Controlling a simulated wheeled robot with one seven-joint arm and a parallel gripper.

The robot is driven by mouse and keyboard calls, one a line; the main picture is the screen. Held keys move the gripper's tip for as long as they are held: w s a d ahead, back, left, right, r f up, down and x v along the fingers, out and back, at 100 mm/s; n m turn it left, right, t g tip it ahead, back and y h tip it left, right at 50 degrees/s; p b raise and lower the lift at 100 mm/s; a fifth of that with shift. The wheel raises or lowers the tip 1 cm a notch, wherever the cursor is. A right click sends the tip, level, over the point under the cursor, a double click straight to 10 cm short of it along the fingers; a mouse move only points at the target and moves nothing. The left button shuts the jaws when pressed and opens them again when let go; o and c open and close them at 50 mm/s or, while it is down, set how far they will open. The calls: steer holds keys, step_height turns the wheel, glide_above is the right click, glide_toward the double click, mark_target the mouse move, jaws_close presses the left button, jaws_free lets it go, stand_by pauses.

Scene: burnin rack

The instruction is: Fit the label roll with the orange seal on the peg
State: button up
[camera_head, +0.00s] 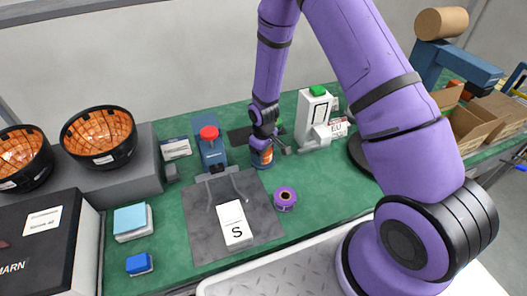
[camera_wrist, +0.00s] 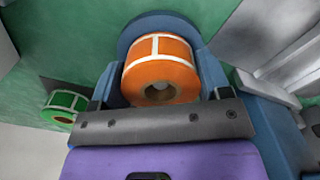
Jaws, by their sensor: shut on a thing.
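The orange label roll (camera_wrist: 160,62), with white gaps between its labels, is between the fingers of my gripper (camera_wrist: 158,84) in the wrist view. My gripper is shut on it. A blue round plate (camera_wrist: 157,22) shows just behind the roll. The roll's core is dark and partly hidden by the grey bar of my gripper, so I cannot tell whether a peg is inside it. In the head view my gripper (camera_head: 262,143) points down at the back middle of the bench, with the orange roll (camera_head: 265,157) low beneath it.
A green label roll (camera_wrist: 65,107) lies left in the wrist view. In the head view, a purple roll (camera_head: 285,199) stands right of the grey mat (camera_head: 205,240). A white device with a green top (camera_head: 316,112) and a red-topped blue unit (camera_head: 211,150) flank my gripper.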

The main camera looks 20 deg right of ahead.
steer(key=shift+f, duration=0.1)
steer(key=o, duration=1)
step_height(320, 180, up, 11)
steer(key=shift+f, duration=0.1)
stand_by(0.4)
